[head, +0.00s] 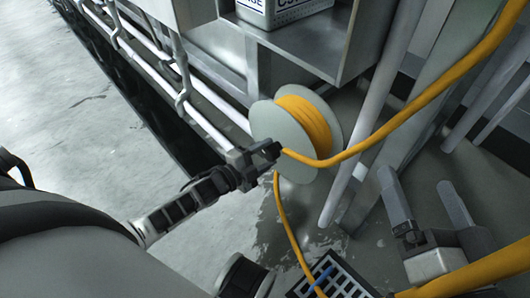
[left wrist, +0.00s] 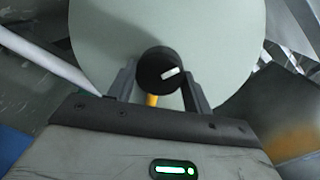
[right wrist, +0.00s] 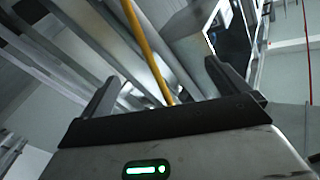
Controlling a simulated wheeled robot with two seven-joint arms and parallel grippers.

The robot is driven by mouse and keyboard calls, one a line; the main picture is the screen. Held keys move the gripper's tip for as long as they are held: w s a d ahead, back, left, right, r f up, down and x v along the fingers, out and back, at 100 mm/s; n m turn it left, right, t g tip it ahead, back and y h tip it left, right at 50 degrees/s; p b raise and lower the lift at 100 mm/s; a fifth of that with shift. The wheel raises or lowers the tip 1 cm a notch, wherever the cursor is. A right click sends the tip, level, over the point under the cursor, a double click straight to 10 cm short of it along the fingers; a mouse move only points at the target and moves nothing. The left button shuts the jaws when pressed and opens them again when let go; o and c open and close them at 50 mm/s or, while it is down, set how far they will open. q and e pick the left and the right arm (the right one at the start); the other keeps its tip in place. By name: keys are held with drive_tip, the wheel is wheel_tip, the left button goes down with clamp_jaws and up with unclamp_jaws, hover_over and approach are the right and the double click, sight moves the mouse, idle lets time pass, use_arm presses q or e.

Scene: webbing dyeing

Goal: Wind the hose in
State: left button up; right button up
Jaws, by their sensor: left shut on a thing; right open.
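The hose reel has pale grey-green discs (head: 266,122) with yellow hose (head: 304,122) wound between them, below a metal shelf. Its disc (left wrist: 225,40) fills the top of the left wrist view. My left gripper (head: 268,151) is shut on the reel's black crank knob (left wrist: 152,66), at the disc's face. Yellow hose (head: 420,105) runs from beside the reel to the upper right, and another length (head: 283,215) hangs down to the floor. My right gripper (head: 418,184) is open and empty, right of the reel. Hose (right wrist: 146,50) shows beyond its fingers.
A floor grate (head: 345,284) with a blue piece on it lies at the bottom. A white container (head: 284,10) stands on the metal shelf (head: 300,50) above the reel. Metal legs stand right of the reel. Floor at left is clear.

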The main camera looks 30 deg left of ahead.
use_arm(q)
drive_tip(key=m, duration=0.3)
drive_tip(key=shift+s+d+f, duration=0.1)
drive_tip(key=shift+f, duration=0.1)
drive_tip(key=shift+m+y+b, duration=0.4)
drive_tip(key=shift+m+b, duration=0.25)
drive_tip(key=shift+m, duration=1.25)
use_arm(e)
drive_tip(key=shift+w+d+r+n+t+y, duration=0.15)
drive_tip(key=shift+w+r+n+t, duration=0.1)
drive_tip(key=shift+r+n+t, duration=0.25)
drive_tip(key=shift+w+d+r+n+t+y, duration=0.1)
drive_tip(key=shift+w+r+n+t+y, duration=0.15)
drive_tip(key=shift+r, duration=0.3)
use_arm(q)
drive_tip(key=o, duration=1)
drive_tip(key=shift+c, duration=0.2)
